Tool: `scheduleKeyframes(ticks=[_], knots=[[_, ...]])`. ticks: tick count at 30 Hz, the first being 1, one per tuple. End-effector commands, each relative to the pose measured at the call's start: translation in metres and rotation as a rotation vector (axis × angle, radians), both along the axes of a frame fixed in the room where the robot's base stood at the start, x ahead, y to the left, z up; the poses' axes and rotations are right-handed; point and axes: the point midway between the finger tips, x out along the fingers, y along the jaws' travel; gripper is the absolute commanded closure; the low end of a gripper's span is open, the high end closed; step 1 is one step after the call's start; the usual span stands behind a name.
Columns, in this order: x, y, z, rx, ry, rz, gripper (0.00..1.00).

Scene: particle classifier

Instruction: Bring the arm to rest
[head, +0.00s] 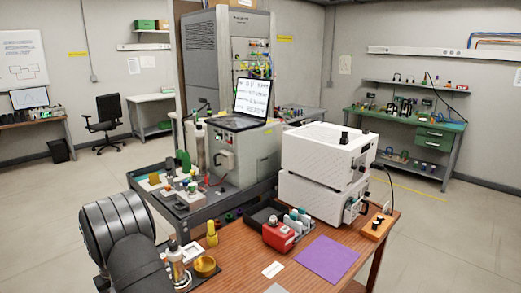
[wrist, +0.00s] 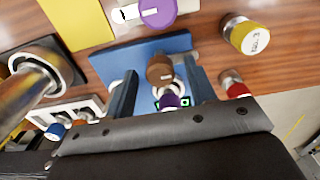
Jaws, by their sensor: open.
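My arm (head: 130,235) shows large and dark at the lower left of the head view, over the left end of the wooden bench. Its gripper is not clearly visible there. In the wrist view my gripper (wrist: 162,88) is open, with one dark finger on each side. A brown-capped item (wrist: 160,70) and a purple item (wrist: 171,100) show between the fingers in the picture. I cannot tell how far below the fingertips they are, and no grip on them shows.
In the wrist view, a blue plate (wrist: 150,50), a yellow-capped bottle (wrist: 245,35), a red-capped vial (wrist: 235,88) and a metal cylinder (wrist: 30,80) surround the gripper. In the head view, a brass dish (head: 205,266), red device (head: 279,236) and white instruments (head: 325,155) stand on the bench.

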Motion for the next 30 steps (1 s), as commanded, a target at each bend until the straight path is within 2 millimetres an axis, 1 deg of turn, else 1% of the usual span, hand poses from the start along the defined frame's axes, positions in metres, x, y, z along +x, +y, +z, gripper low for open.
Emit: scheduleKeyframes(ticks=[30], knots=[[-0.0002, 0.0006, 0.0001, 0.000, 0.000, -0.833, 0.49]])
